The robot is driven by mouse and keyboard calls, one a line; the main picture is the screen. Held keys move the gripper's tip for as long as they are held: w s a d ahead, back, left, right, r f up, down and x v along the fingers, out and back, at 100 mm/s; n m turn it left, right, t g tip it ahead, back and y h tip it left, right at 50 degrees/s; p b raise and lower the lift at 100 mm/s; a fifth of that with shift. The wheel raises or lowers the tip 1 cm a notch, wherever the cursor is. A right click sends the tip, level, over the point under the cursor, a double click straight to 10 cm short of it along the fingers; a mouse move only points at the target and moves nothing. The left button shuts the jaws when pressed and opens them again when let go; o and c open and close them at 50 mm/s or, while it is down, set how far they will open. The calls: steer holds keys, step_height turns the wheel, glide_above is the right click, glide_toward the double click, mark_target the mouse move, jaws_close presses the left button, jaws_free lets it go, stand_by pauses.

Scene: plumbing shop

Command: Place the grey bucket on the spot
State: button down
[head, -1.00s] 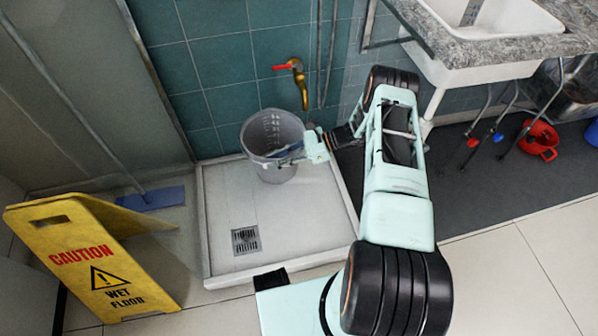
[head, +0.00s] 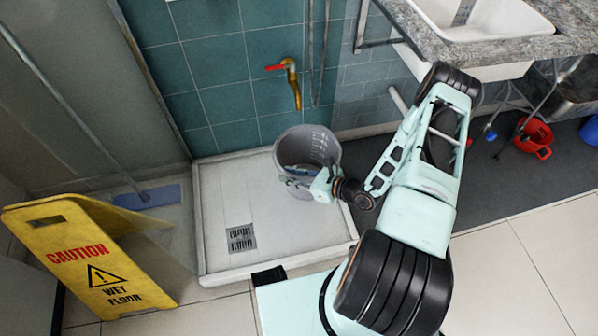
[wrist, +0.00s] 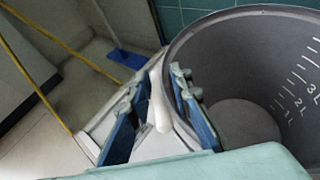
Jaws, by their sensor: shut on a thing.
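The grey bucket (head: 322,150) is upright in the head view, at the back right of the white shower tray (head: 213,205). I cannot tell whether its base touches the tray. My gripper (head: 308,180) is shut on the near side of its rim. In the wrist view, my gripper (wrist: 157,115) has one blue finger inside the bucket (wrist: 240,45) and one outside. The inside looks empty and has white level marks. No marked spot can be made out; the bucket and my arm hide part of the tray.
A brass tap (head: 291,85) with a red handle is on the tiled wall behind the bucket. A drain grate (head: 241,238) is in the tray. A yellow caution sign (head: 92,262) stands left. A sink counter (head: 500,55) and a red bucket (head: 535,138) are right.

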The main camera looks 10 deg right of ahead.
steer(key=b, duration=0.4)
glide_above(284, 165)
steer(key=s, duration=0.4)
step_height(284, 165, down, 4)
steer(key=w+f+b, duration=0.1)
steer(key=w+f, duration=0.1)
steer(key=f, duration=0.1)
steer(key=w+f+b, duration=0.1)
steer(key=w+f, duration=0.1)
steer(key=shift+a+f+b, duration=0.15)
steer(key=shift+f+b, duration=0.05)
steer(key=shift+b, duration=0.1)
steer(key=shift+w+f+b, duration=0.3)
steer(key=shift+w+f, duration=0.1)
step_height(284, 165, down, 3)
steer(key=shift+r+b, duration=0.1)
steer(key=shift+b, duration=0.45)
steer(key=c, duration=2.2)
jaws_free()
steer(key=o, duration=0.5)
steer(key=shift+c, duration=0.2)
